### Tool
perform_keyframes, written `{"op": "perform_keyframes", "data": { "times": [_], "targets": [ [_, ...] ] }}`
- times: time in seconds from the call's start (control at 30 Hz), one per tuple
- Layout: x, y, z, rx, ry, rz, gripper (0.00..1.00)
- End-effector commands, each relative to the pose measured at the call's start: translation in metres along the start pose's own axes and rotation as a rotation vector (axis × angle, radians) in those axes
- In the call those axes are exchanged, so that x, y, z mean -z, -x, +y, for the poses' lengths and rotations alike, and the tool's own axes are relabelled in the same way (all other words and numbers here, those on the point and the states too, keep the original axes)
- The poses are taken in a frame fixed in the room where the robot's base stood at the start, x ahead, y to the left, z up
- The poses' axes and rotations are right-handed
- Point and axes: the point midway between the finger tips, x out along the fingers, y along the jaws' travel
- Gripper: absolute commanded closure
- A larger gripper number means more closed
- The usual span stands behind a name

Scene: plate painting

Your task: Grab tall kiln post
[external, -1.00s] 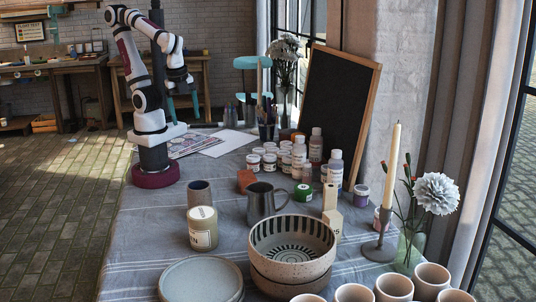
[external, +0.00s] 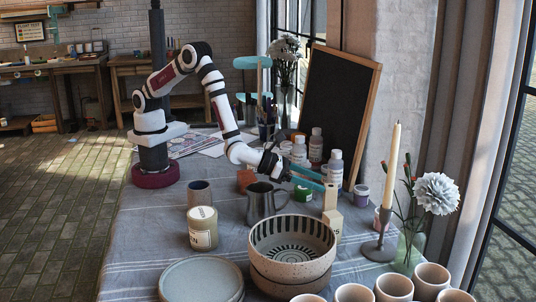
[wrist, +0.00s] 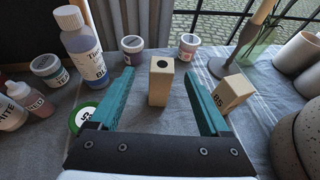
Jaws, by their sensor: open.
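The tall kiln post (external: 329,197) is a pale, upright square post on the cloth, right of the metal pitcher. In the wrist view the post (wrist: 161,84) has a dark hole in its top and stands between and just beyond the fingertips. My gripper (external: 323,184) is open, its teal fingers reaching toward the post's upper part. In the wrist view my gripper (wrist: 160,75) has one finger on each side of the post, with gaps and no visible contact. A shorter lettered block (wrist: 234,90) stands just outside the right finger.
The metal pitcher (external: 262,203), striped bowl (external: 292,270) and candle holder (external: 379,248) surround the post. Small jars stand beyond it.

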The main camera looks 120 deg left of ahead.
Motion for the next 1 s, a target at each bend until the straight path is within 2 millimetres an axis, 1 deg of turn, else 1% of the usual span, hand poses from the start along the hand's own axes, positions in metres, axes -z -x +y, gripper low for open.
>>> {"op": "perform_keyframes", "data": {
  "times": [0.03,0.1,0.23,0.37,0.43,0.53,0.7,0.73,0.77,0.8,0.87,1.0],
  "targets": [
    [0.000,-0.009,0.001,-0.002,0.001,0.000,0.20],
    [0.000,-0.018,0.000,-0.001,0.001,0.000,0.20],
    [0.001,-0.031,0.000,-0.002,0.001,0.000,0.20],
    [0.007,-0.057,-0.003,-0.002,0.000,0.000,0.20],
    [0.006,-0.070,-0.002,-0.003,0.001,0.000,0.20],
    [0.006,-0.078,-0.003,-0.002,0.000,0.000,0.20],
    [0.006,-0.078,-0.003,-0.001,0.000,0.000,0.20],
    [0.006,-0.078,-0.003,-0.001,0.000,0.000,0.22],
    [0.006,-0.078,-0.003,-0.001,0.000,0.000,0.27],
    [0.006,-0.078,-0.003,-0.001,0.000,0.000,0.34],
    [0.006,-0.078,-0.003,-0.001,0.000,0.000,0.45],
    [0.006,-0.078,-0.003,-0.001,0.000,0.000,0.70]
  ]
}}
